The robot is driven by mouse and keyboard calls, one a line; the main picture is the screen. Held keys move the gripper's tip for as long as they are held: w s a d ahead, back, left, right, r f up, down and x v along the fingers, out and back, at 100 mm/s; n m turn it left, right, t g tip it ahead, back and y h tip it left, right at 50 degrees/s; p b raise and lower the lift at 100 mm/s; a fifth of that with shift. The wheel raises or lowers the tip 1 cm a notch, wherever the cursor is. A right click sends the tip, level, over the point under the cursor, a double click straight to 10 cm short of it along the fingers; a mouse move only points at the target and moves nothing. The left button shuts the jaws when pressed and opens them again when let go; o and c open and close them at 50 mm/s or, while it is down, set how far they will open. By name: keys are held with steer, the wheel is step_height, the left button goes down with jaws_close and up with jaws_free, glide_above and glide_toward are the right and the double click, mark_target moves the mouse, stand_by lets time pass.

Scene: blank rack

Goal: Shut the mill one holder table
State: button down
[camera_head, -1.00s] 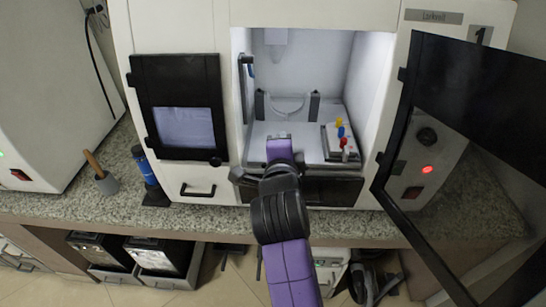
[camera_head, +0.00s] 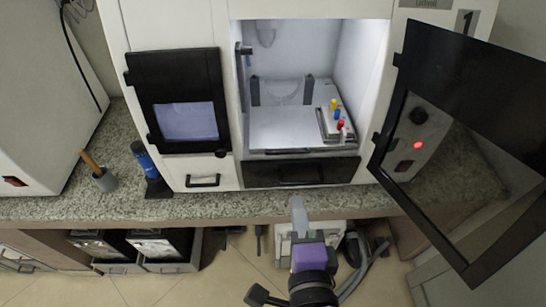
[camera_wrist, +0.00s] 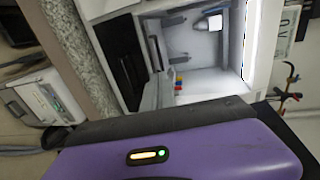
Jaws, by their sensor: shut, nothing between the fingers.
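The holder table (camera_head: 285,129) is a light flat plate inside the open chamber of the mill marked 1. It carries two dark upright brackets and a small tray (camera_head: 325,123) with red, blue and yellow pieces. Its front edge, with a dark bar, lies near the chamber's front opening. In the wrist view the lit chamber (camera_wrist: 205,48) shows tilted, with the coloured pieces inside. My gripper (camera_head: 298,203) is shut and empty, in front of and below the opening, clear of the table. Its fingertips are not distinct in the wrist view.
The mill's large dark-framed glass door (camera_head: 387,125) hangs open at the right. A black front panel with a handle (camera_head: 300,174) lies under the chamber.

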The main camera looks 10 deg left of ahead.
steer(key=p+x, duration=0.3)
steer(key=x, duration=0.9)
steer(key=shift+w+a, duration=0.2)
steer(key=shift+w, duration=0.05)
steer(key=shift+w+a+f+p, duration=0.15)
steer(key=shift+w+f+p, duration=0.15)
steer(key=shift+w, duration=0.25)
steer(key=b+x, duration=0.3)
steer(key=r+b+x, duration=0.1)
steer(key=x, duration=0.1)
steer(key=shift+b, duration=0.4)
steer(key=shift+w+r, duration=0.1)
steer(key=shift+r, duration=0.15)
